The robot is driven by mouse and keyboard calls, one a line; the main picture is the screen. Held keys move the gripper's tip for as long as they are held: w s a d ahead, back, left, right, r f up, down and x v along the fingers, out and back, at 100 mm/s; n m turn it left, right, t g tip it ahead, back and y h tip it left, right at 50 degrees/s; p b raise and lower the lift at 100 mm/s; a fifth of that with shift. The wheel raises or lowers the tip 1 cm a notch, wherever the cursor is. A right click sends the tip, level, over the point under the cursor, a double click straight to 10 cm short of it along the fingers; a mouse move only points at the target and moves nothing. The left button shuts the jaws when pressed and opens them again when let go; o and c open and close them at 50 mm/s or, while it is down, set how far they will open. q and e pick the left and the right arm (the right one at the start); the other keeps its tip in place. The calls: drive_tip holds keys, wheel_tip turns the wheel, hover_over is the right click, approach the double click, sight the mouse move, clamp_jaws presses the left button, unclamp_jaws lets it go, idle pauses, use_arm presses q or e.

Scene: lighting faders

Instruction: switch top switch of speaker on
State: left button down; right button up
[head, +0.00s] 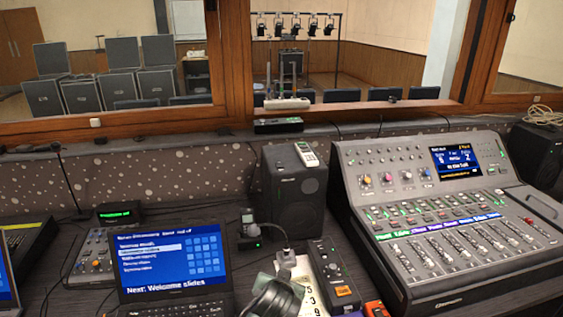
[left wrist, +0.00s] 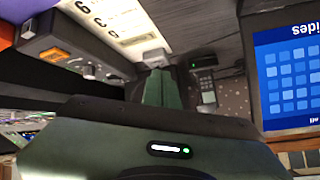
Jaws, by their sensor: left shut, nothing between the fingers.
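The black speaker (head: 293,190) stands upright on the desk in the middle of the head view, its front towards me. I cannot make out its switches. My left gripper (head: 281,274) is at the bottom middle of the head view, in front of and below the speaker. In the left wrist view its dark green fingers (left wrist: 166,88) are together, with nothing held. A small light grey block (head: 285,258) is close beyond the fingertips; I cannot tell whether they touch it. The right gripper is not in view.
A laptop (head: 175,262) stands left of the gripper. A black box with an orange part (head: 331,272) and a numbered white sheet (head: 306,290) lie to its right. The large mixing console (head: 430,215) fills the right.

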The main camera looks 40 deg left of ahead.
use_arm(q)
drive_tip(key=w+a+r+n+t+y, duration=0.1)
drive_tip(key=w+a+r+n+y, duration=0.2)
drive_tip(key=w+r, duration=0.6)
drive_tip(key=w+a+r+n+t+y, duration=0.2)
drive_tip(key=w+a+r, duration=0.6)
drive_tip(key=r, duration=0.6)
drive_tip(key=shift+w+a+r+n+y, duration=0.2)
drive_tip(key=shift+w+r+n+y, duration=0.15)
drive_tip(key=shift+w+n+y, duration=0.35)
drive_tip(key=shift+w, duration=0.1)
